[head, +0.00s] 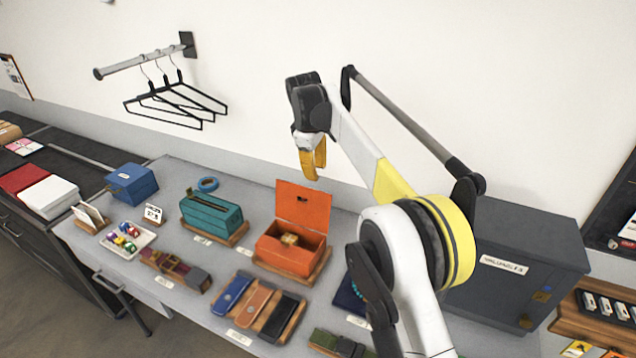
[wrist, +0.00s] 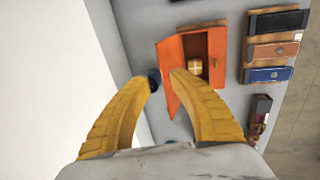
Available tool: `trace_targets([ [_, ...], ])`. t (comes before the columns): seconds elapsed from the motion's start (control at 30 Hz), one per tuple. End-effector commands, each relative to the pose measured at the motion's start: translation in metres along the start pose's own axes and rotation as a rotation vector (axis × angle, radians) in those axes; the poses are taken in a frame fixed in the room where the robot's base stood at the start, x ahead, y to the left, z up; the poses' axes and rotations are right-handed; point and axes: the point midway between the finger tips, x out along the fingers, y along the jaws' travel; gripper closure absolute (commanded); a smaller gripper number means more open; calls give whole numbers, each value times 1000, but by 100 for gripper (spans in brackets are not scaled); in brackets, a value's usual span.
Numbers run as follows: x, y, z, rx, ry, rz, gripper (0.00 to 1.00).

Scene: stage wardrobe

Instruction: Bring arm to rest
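My arm is raised above the grey counter (head: 180,280), bent at the elbow. My gripper (head: 313,165) points downward near the wall, above and behind the open orange box (head: 283,255). In the wrist view my gripper (wrist: 164,82) shows two yellow fingers with a wide gap between the tips and nothing held between them. The orange box (wrist: 174,84) lies beyond the fingers with its lid open, and a small tan block (wrist: 195,67) sits inside it. My arm partly hides a dark blue item on the counter.
A teal box (head: 212,214), a blue box (head: 132,184) and several wallets (head: 258,308) stand on the counter. A dark grey safe (head: 520,262) is at the right. Black hangers (head: 175,103) hang from a wall rail (head: 140,64). The air around the gripper looks clear.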

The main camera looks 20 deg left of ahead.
Motion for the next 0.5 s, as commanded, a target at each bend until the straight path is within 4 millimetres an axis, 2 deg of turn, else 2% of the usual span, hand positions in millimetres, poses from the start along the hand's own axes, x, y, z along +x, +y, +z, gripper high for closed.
trace_targets([
  [0.1,-17,0,0,0,0,0,74],
  [0.2,-25,0,0,0,0,0,74],
  [0.5,-27,0,0,0,0,0,74],
])
